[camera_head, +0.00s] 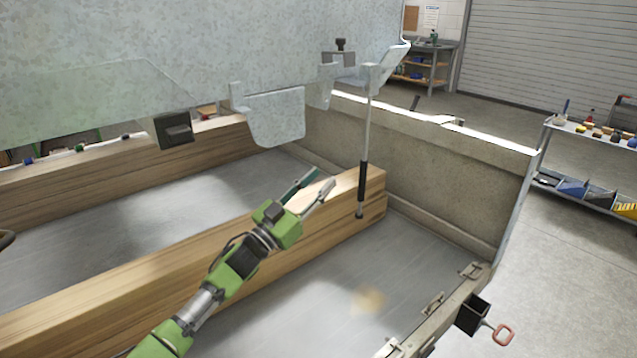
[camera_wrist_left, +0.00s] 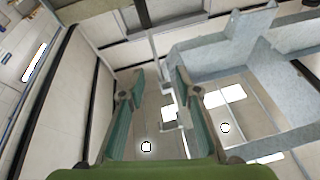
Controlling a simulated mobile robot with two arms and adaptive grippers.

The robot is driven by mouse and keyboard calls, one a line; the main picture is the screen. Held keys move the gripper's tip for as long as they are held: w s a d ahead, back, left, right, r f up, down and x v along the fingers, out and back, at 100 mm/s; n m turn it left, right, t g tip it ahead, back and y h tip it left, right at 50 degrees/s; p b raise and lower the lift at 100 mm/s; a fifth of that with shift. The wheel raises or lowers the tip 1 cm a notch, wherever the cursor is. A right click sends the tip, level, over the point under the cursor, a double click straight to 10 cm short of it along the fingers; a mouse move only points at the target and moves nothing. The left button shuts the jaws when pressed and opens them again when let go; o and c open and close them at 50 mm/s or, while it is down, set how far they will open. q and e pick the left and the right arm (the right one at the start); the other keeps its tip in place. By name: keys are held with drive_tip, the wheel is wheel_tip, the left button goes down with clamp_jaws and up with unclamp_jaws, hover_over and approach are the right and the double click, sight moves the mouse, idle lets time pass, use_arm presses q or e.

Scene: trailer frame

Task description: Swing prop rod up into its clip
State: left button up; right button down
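The prop rod (camera_head: 366,130) hangs nearly straight down from a bracket (camera_head: 371,78) under the raised grey metal panel (camera_head: 190,50). It has a thin grey upper part, a black lower sleeve and a small dark end fitting in front of the wooden beam's end. My left gripper (camera_head: 326,176) is open and empty, left of the rod's black sleeve and apart from it. In the left wrist view the open fingers (camera_wrist_left: 159,72) point toward the panel's underside, with the rod's dark part (camera_wrist_left: 143,14) beyond them. I cannot tell which bracket is the clip. My right gripper is not in view.
A wooden beam (camera_head: 100,292) runs beneath my left arm, across the metal floor. Bent metal flanges (camera_head: 276,115) and a dark block (camera_head: 174,130) hang from the panel. The trailer's side wall (camera_head: 430,165) stands right of the rod. Open air separates rod and wall.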

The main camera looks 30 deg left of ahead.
use_arm(q)
drive_tip(key=v, duration=1.1)
drive_tip(key=shift+s+f, duration=0.2)
drive_tip(key=shift+s, duration=0.1)
drive_tip(key=shift+a, duration=0.1)
